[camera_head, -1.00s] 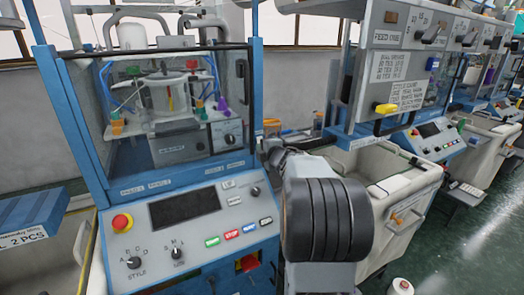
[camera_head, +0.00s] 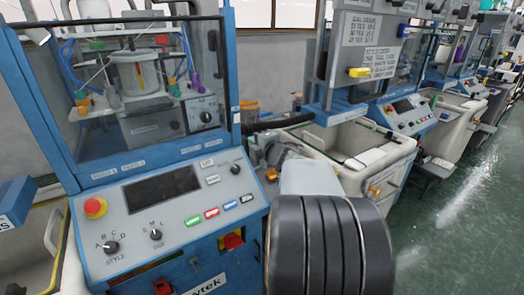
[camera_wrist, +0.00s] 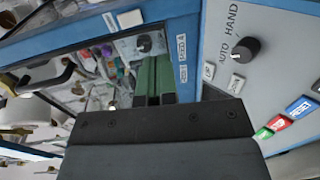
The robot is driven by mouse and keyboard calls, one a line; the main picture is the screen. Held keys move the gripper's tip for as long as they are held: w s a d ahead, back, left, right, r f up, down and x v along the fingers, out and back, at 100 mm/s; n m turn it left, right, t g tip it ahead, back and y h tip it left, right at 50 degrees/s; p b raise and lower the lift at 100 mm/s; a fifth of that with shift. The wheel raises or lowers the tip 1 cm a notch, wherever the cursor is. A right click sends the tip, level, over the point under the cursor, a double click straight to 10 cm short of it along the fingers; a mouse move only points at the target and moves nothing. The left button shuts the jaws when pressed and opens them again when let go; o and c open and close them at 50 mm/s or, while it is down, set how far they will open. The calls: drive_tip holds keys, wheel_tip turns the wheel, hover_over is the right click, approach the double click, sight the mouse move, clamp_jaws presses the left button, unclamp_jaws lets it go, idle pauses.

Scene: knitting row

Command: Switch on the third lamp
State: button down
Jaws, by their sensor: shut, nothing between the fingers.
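I make out no lamp for certain in either view. The nearest knitting machine has a grey control panel (camera_head: 125,262) with a dark screen (camera_head: 162,188), a red emergency button (camera_head: 95,208), several coloured push buttons and black knobs. In the wrist view, the panel shows on the right with its HAND/AUTO knob (camera_wrist: 243,52) and blue RESET button (camera_wrist: 300,108). My gripper (camera_wrist: 153,78) has green fingers, shut and empty, in front of the machine's blue frame beside the panel. In the head view, my arm hides the gripper.
A clear-fronted cabinet (camera_head: 150,90) rises above the panel. To the right stand a pale bin (camera_head: 345,150) and a row of similar machines, with a yellow handle (camera_head: 360,72) on the closest. Green floor (camera_head: 450,240) lies open at the right.

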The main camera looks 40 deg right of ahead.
drive_tip(key=shift+s+a+f, duration=0.1)
drive_tip(key=shift+s+f, duration=0.05)
drive_tip(key=shift+s, duration=0.65)
drive_tip(key=shift+s+a+f, duration=0.1)
drive_tip(key=shift+s+f, duration=0.05)
drive_tip(key=shift+s, duration=0.65)
drive_tip(key=s+d+f+m+g+h, duration=0.4)
drive_tip(key=d+f+m+g+h, duration=0.15)
drive_tip(key=m, duration=0.35)
drive_tip(key=s+a+f+m+g, duration=0.3)
drive_tip(key=m+g, duration=0.1)
drive_tip(key=m, duration=0.3)
drive_tip(key=s+a+f+g+y+p, duration=0.1)
drive_tip(key=s+a+y, duration=0.2)
drive_tip(key=a, duration=1)
drive_tip(key=s+a+g+y+p, duration=0.2)
drive_tip(key=s+a+y, duration=0.1)
drive_tip(key=a, duration=1.1)
drive_tip(key=shift+s+f+y, duration=0.15)
drive_tip(key=shift+f+y, duration=0.25)
drive_tip(key=shift+y, duration=0.45)
drive_tip(key=c, duration=1.8)
unclamp_jaws()
drive_tip(key=shift+g, duration=0.25)
